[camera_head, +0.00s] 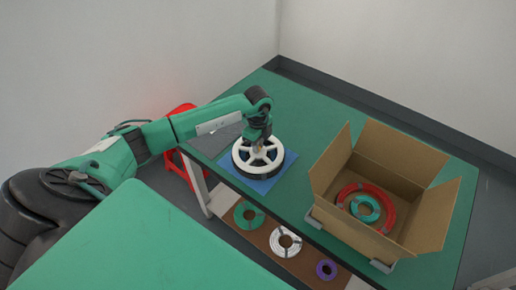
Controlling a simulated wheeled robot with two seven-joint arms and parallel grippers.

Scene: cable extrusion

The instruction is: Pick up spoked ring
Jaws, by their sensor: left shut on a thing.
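The spoked ring (243,162) is a white wheel with several spokes and a dark edge. It is at or just above a blue mat (272,184) on the green table; I cannot tell whether it touches the mat. My left gripper (262,145) reaches down from above and is shut on the ring at its hub or upper right part. The fingertips are small and partly hidden by the wrist. My right gripper is not in view.
An open cardboard box (332,172) on the right of the table (310,115) holds a red coil and a teal coil (365,208). A lower shelf has green (248,215), white (285,242) and purple coils (326,270). A red stool (180,163) stands behind my left arm.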

